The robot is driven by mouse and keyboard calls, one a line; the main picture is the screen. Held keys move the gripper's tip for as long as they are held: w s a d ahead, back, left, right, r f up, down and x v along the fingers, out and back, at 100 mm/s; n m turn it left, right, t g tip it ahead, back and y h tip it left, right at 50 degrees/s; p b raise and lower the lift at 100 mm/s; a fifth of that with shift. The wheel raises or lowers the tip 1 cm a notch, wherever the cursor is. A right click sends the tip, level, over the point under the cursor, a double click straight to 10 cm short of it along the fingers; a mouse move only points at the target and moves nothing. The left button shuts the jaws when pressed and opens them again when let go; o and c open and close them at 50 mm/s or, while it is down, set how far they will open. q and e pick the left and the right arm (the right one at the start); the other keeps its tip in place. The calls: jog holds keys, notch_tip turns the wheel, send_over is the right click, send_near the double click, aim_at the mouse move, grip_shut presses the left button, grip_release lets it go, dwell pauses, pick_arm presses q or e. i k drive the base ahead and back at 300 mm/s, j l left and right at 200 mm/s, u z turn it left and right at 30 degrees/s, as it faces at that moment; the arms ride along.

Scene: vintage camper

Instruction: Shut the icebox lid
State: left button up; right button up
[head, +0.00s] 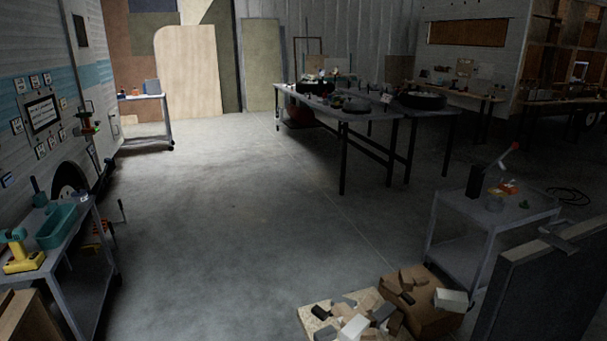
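I cannot make out an icebox or its lid anywhere in the head view. Neither my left gripper nor my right gripper is in view. A camper body (45,80) with a light ribbed wall and a blue stripe stands at the left. A second camper-like body (470,57) with wooden framing stands at the back right, and no icebox can be told on it.
Clear concrete floor (215,215) fills the middle. A tool cart (75,243) stands left, another cart (495,212) right. A long workbench (348,114) stands beyond. Boxes of scraps (425,320) lie at the front, beside a dark panel (550,285).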

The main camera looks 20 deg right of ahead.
aim_at(551, 287)
jog(key=i+z, duration=0.3)
jog(key=z, duration=0.2)
jog(key=i+j+z, duration=0.15)
jog(key=i+z, duration=0.15)
jog(key=z, duration=0.2)
jog(key=i+j+z, duration=0.25)
jog(key=z, duration=0.2)
jog(key=i+j+z, duration=0.25)
jog(key=z, duration=0.25)
jog(key=i+j+z, duration=0.2)
jog(key=z, duration=0.25)
jog(key=i+j+z, duration=0.2)
jog(key=j+z, duration=0.15)
jog(key=z, duration=0.15)
jog(key=i+j+z, duration=0.1)
jog(key=j+z, duration=0.35)
jog(key=l, duration=0.1)
